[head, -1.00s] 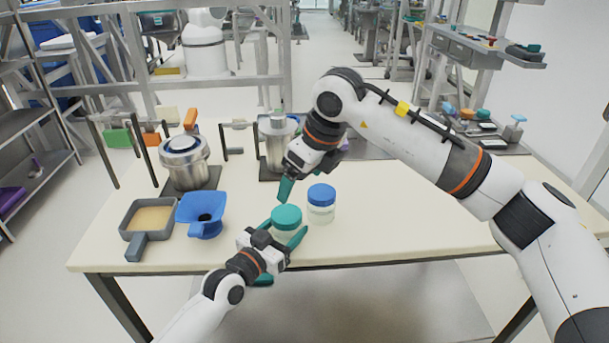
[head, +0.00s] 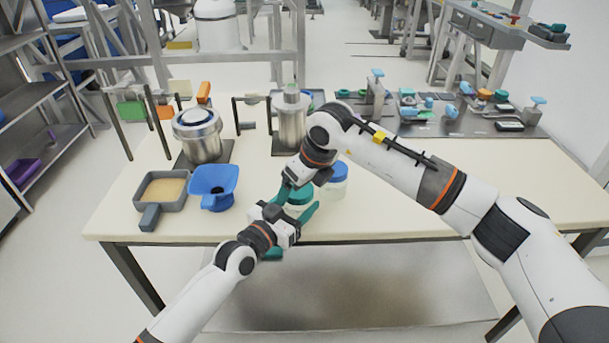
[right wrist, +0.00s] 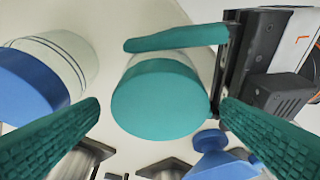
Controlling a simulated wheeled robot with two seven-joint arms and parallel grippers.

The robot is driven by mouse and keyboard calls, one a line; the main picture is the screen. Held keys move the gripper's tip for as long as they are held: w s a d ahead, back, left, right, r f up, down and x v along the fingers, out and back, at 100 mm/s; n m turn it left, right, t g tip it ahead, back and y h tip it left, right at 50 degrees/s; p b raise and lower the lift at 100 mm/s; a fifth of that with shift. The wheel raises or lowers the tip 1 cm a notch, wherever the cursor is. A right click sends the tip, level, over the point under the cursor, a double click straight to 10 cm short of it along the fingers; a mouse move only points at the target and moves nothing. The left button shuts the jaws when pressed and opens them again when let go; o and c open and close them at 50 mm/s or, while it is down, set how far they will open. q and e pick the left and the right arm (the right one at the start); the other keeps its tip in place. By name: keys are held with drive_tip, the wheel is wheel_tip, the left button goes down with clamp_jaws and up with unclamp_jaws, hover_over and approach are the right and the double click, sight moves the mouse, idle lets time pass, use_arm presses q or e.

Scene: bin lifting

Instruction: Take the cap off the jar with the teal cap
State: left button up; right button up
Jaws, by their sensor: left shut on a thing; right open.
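The jar with the teal cap (head: 300,196) stands near the front edge of the table, with its cap on. In the right wrist view the teal cap (right wrist: 160,100) fills the middle, seen from above. My left gripper (head: 296,212) is shut on this jar, with teal fingers on either side of it. My right gripper (right wrist: 155,135) is open above the cap, one finger to each side and apart from it. In the head view the right gripper (head: 292,186) partly hides the cap.
A jar with a blue cap (head: 337,180) stands close beside, to the right. A blue funnel (head: 213,186) and a grey pan of tan material (head: 162,190) are on the left. Metal vessels (head: 198,135) stand behind. The table's right part (head: 480,190) is clear.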

drive_tip(key=shift+f, duration=0.1)
drive_tip(key=c, duration=1.2)
drive_tip(key=shift+o, duration=0.2)
drive_tip(key=shift+r, duration=0.2)
drive_tip(key=shift+r, duration=0.9)
drive_tip(key=shift+r, duration=0.1)
drive_tip(key=shift+r, duration=1.95)
use_arm(q)
drive_tip(key=o, duration=1.5)
drive_tip(key=shift+c, duration=0.2)
